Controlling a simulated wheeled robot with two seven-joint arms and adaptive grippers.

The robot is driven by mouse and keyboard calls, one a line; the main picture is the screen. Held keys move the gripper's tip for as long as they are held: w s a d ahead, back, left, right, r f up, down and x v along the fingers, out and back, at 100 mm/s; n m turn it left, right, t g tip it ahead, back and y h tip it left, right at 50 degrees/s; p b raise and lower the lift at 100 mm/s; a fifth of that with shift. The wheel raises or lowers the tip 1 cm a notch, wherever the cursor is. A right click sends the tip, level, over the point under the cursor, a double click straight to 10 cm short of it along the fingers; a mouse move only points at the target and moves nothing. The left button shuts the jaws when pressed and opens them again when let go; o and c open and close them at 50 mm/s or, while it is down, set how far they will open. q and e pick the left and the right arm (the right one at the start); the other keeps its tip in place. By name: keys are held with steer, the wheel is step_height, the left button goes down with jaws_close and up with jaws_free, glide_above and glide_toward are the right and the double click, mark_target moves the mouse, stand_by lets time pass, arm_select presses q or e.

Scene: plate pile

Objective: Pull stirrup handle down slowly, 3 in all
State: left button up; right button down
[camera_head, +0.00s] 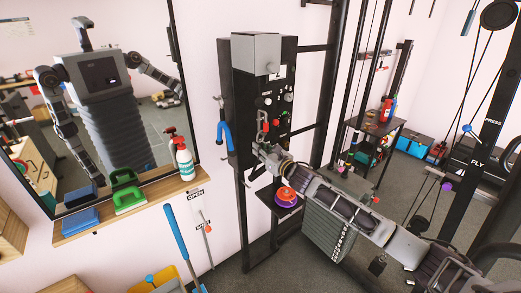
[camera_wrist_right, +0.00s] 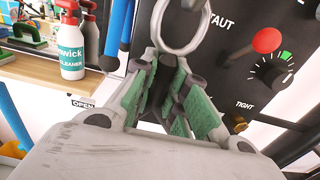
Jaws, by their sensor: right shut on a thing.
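My right gripper (camera_head: 268,153) is in front of the black wall panel (camera_head: 284,98), at the lower end of a short hanging linkage (camera_head: 262,128). In the right wrist view its green-padded fingers (camera_wrist_right: 168,88) are closed around the dark lower part of the stirrup handle (camera_wrist_right: 158,92), just under a silver ring (camera_wrist_right: 178,52). The fingers hide most of the handle. My left gripper does not show directly; only a mirror reflection of my body is visible.
A red knob (camera_wrist_right: 267,40) and a dial (camera_wrist_right: 271,74) sit on the panel beside the gripper. A blue handle (camera_head: 223,130) hangs left of it. A shelf (camera_head: 125,208) holds a spray bottle (camera_head: 183,158). An orange and purple item (camera_head: 286,197) sits below my right arm.

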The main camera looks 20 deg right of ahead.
mark_target(260, 169)
steer(key=shift+f, duration=0.3)
steer(key=shift+f+b, duration=0.85)
steer(key=shift+f, duration=0.25)
steer(key=shift+f+b, duration=0.8)
steer(key=shift+f, duration=0.4)
steer(key=shift+f+b, duration=0.6)
steer(key=shift+f, duration=0.15)
steer(key=shift+r+p, duration=1.25)
steer(key=shift+r, duration=0.1)
